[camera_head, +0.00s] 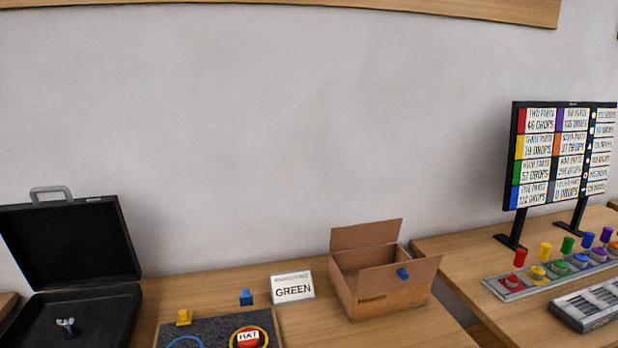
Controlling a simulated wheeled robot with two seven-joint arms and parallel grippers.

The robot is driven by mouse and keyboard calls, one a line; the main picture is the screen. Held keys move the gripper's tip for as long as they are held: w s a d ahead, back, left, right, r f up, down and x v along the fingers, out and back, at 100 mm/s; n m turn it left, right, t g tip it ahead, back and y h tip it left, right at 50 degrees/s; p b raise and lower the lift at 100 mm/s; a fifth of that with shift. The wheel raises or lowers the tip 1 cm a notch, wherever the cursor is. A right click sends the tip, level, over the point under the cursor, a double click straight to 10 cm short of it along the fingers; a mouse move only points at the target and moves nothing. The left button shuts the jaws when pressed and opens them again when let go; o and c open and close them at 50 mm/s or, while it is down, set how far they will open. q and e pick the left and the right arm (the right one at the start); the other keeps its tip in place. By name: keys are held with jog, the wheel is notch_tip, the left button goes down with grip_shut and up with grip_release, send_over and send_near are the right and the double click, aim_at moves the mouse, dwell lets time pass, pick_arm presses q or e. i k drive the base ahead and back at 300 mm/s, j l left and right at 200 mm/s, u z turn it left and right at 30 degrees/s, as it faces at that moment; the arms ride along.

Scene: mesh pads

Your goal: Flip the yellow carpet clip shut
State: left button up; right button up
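The small yellow clip (184,318) sits at the back left edge of a dark grey carpet pad (208,328) on the wooden table. It looks like a raised block with a part standing up; it is too small to tell clearly how far its flap is open. The front of the pad is cut off by the bottom of the view. Neither of my grippers is in view.
A blue clip (246,298) stands behind the pad, beside a "GREEN" sign (293,287). An open cardboard box (378,290) with a blue piece on it is right. An open black case (75,265) is left. A button panel (515,283) and scoreboard (549,157) stand far right.

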aim_at(184, 318)
jog(key=j+u, duration=0.15)
jog(key=u, duration=0.3)
jog(key=i+j+u, duration=0.15)
jog(key=u, duration=0.25)
